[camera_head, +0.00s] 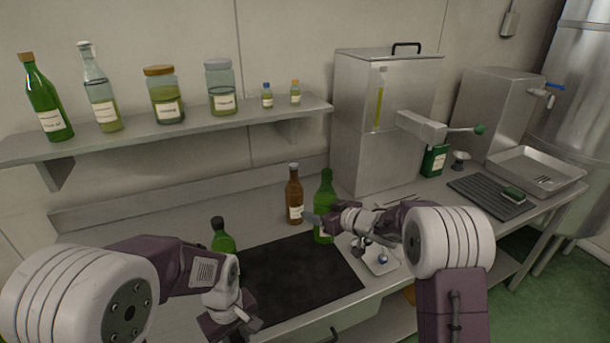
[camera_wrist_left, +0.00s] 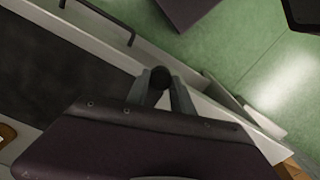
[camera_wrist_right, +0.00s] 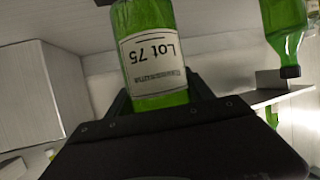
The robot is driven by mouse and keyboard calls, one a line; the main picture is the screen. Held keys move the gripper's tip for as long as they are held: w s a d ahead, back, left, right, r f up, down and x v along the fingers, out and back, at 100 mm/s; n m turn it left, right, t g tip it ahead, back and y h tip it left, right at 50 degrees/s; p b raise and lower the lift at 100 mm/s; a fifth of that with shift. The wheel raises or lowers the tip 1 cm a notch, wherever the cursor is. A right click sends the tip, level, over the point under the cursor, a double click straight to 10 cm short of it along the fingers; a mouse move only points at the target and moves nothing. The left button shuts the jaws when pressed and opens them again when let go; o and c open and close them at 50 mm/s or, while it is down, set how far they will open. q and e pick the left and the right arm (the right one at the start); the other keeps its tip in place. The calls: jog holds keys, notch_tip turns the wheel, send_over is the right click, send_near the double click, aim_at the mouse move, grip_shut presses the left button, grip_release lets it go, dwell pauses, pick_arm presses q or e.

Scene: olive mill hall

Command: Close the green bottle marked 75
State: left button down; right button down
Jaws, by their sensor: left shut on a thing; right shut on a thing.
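The green bottle marked 75 (camera_head: 325,186) stands upright at the back edge of the dark mat. No cap shows on its mouth in the head view. In the right wrist view its label reads "Lot 75" (camera_wrist_right: 152,60). My right gripper (camera_head: 325,222) is shut on its body; the fingers also show in the right wrist view (camera_wrist_right: 158,102). My left gripper (camera_wrist_left: 160,98) is shut on a small dark round piece (camera_wrist_left: 158,77), perhaps a stopper. In the head view the left gripper (camera_head: 241,314) is low over the counter's front edge, apart from the bottle.
A brown bottle (camera_head: 294,198) stands just left of the green one. Another green bottle with a dark top (camera_head: 221,240) stands behind my left arm. The dark mat (camera_head: 300,275) is bare in the middle. A small tray (camera_head: 385,266) lies under my right wrist. The shelf (camera_head: 200,127) holds bottles and jars.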

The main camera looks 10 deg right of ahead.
pick_arm(q)
jog(key=shift+a+f, duration=0.1)
jog(key=shift+a, duration=0.3)
pick_arm(e)
jog(key=shift+r, duration=0.15)
pick_arm(q)
jog(key=a, duration=0.1)
jog(key=a+f, duration=0.1)
jog(key=a+n, duration=0.1)
jog(key=shift+w+a+f, duration=0.15)
jog(key=shift+w, duration=0.15)
jog(key=a+m, duration=0.1)
jog(key=w+a+f+m, duration=0.1)
jog(key=a+m, duration=0.1)
jog(key=shift+w+f, duration=0.25)
jog(key=shift+w, duration=0.15)
pick_arm(e)
jog(key=shift+a, duration=0.1)
pick_arm(q)
jog(key=shift+w+a+m, duration=0.1)
jog(key=shift+w+m, duration=0.15)
jog(key=shift+m, duration=0.65)
jog(key=m, duration=0.3)
jog(key=shift+w, duration=0.3)
